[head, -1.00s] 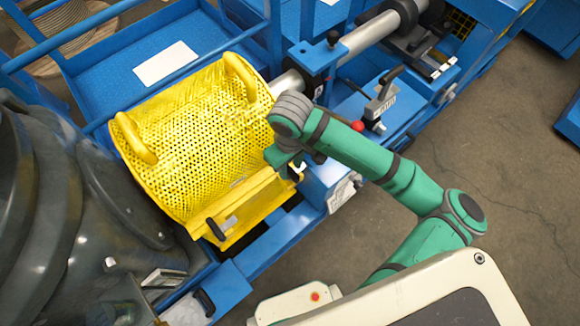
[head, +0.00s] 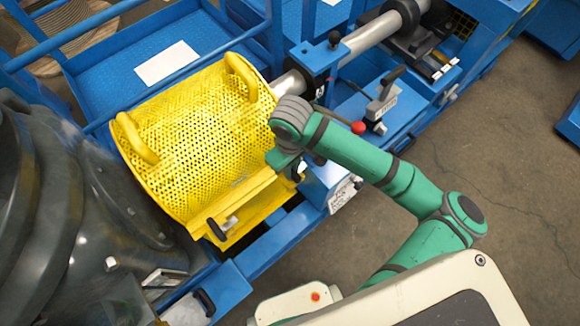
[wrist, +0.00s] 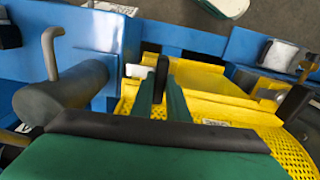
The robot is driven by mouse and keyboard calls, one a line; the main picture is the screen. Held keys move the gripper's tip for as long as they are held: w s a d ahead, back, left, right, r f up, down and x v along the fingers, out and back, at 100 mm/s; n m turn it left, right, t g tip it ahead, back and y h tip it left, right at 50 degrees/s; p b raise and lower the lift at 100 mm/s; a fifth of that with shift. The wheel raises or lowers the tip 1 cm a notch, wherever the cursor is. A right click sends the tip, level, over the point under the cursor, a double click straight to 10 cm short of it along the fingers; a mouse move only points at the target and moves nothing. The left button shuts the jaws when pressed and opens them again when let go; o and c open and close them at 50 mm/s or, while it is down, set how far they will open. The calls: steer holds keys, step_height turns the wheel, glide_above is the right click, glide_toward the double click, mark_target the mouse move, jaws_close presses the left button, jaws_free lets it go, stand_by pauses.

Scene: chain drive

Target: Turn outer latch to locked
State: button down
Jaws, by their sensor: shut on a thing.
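The yellow perforated guard (head: 205,125) is down over the drive in the head view. One latch with a black handle (wrist: 161,78) is between the two green fingers of my gripper (wrist: 161,100), which is shut on that handle in the wrist view. In the head view my gripper (head: 290,163) is at the guard's right front corner and hides most of this latch. A second latch with a black handle (head: 217,229) is at the guard's left front corner; its black handle (wrist: 293,102) also shows at the right in the wrist view. I cannot tell whether the held latch is locked.
A grey shaft (head: 375,36) runs to the upper right from the guard. A clamp with a black handle (head: 385,95) and a red knob (head: 358,128) stand on the blue frame (head: 325,185). A large dark motor housing (head: 60,220) is at the left.

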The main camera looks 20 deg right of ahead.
steer(key=n, duration=0.4)
steer(key=shift+d, duration=0.1)
steer(key=n, duration=0.4)
steer(key=shift+s+n, duration=0.1)
steer(key=shift+n, duration=0.3)
steer(key=n, duration=0.4)
steer(key=shift+n, duration=2.3)
steer(key=c, duration=1.7)
jaws_free()
